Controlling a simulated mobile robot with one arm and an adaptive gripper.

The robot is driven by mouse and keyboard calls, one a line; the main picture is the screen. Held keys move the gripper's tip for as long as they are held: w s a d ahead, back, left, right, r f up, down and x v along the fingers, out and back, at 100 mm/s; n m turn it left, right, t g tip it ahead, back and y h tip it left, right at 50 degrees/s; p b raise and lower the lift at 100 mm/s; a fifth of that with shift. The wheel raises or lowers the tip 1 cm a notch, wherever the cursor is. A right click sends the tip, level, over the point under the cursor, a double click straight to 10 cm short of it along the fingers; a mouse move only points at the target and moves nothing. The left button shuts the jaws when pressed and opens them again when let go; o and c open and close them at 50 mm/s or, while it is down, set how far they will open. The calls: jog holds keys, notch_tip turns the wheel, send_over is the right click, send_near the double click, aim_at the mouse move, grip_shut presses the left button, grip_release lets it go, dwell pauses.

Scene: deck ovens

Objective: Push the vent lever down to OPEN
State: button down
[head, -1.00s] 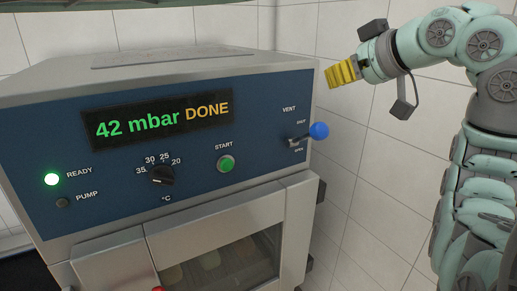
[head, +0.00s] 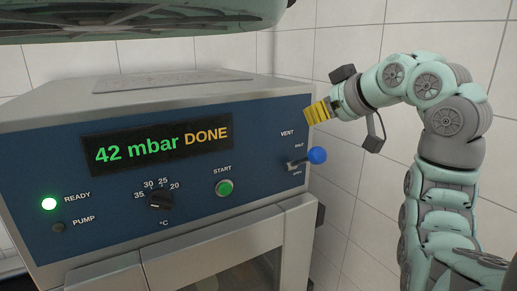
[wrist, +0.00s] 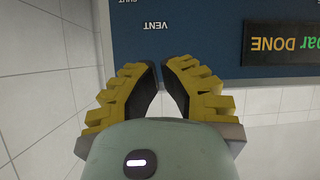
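The vent lever (head: 300,161) is on the right of the oven's blue panel in the head view. Its blue ball knob (head: 317,155) points right and slightly up, between the upper and lower marks. My gripper (head: 312,112), with yellow fingers, is above the knob near the panel's upper right edge, apart from the lever. In the wrist view my gripper (wrist: 162,65) has a narrow gap between its fingers, with nothing in it. The VENT label (wrist: 155,26) shows upside down there; the lever is out of that view.
The display (head: 160,145) reads 42 mbar DONE. The green READY lamp (head: 49,204) is lit. A dial (head: 160,199) and a green START button (head: 224,187) are left of the lever. A tiled wall (head: 345,200) stands behind, right of the oven.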

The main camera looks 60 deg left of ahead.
jog(key=p, duration=0.3)
send_over(304, 160)
jog(key=a, duration=0.1)
notch_tip(304, 160, down, 2)
jog(key=shift+w+d+f+p, duration=0.2)
jog(key=shift+f+p, duration=0.2)
jog(key=shift+p, duration=0.15)
jog(key=shift+w+d+f+p, duration=0.1)
jog(key=shift+d+f+p, duration=0.1)
jog(key=shift+f+p, duration=0.25)
jog(key=shift+w+d+f+p, duration=0.1)
jog(key=shift+d+f+p, duration=0.65)
jog(key=shift+d+p, duration=0.1)
jog(key=shift+f+b, duration=0.15)
jog(key=shift+b, duration=0.2)
jog(key=shift+d+f+y+b, duration=0.15)
jog(key=shift+d+y+b, duration=0.2)
jog(key=shift+b, duration=0.6)
